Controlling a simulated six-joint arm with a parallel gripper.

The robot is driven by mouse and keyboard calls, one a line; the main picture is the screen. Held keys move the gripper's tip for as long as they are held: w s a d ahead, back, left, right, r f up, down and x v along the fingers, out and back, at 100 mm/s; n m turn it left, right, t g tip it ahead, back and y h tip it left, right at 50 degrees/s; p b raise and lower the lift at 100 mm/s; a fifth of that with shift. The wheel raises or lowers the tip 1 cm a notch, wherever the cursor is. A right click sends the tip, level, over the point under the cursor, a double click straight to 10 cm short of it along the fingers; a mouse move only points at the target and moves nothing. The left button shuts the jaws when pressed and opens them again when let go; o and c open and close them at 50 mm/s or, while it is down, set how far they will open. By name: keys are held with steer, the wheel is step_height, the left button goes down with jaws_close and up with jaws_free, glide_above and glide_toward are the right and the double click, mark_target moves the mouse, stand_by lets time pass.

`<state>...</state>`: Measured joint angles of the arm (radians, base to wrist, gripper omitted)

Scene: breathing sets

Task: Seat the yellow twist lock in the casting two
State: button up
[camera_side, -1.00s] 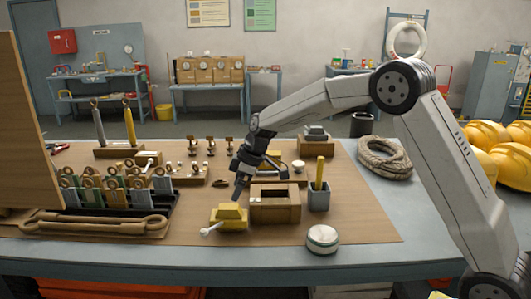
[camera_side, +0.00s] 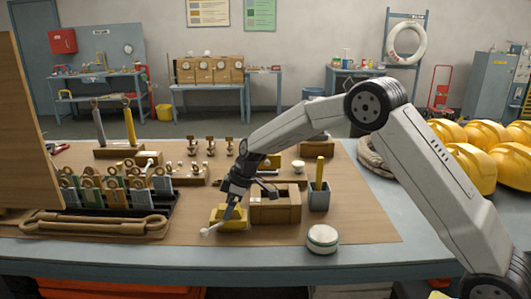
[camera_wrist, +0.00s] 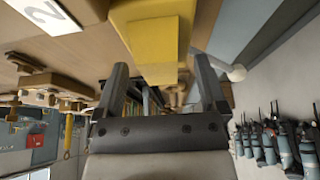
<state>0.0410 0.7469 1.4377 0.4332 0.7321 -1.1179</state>
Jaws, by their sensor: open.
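The yellow twist lock (camera_side: 222,222) sits on the brown mat, its white-knobbed handle pointing to the lower left. It shows large at the top of the wrist view (camera_wrist: 152,40). My gripper (camera_side: 231,207) is open, low over the lock. In the wrist view the fingers (camera_wrist: 160,66) stand apart on either side of the lock's yellow body; I cannot tell whether they touch it. A brown, box-like casting (camera_side: 275,213) with a top opening stands just right of the lock. In the wrist view a white label with a 2 (camera_wrist: 45,14) lies at the upper left.
A grey cup (camera_side: 319,199) with a yellow stick stands right of the casting. A round white-and-green tin (camera_side: 322,239) is in front of it. A rack of several ringed pieces (camera_side: 118,195) is at the left. The mat in front of the lock is clear.

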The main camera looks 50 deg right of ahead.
steer(key=shift+w+a+f, duration=0.1)
steer(key=shift+f, duration=0.25)
jaws_close()
stand_by(0.3)
steer(key=shift+r, duration=0.1)
stand_by(1.1)
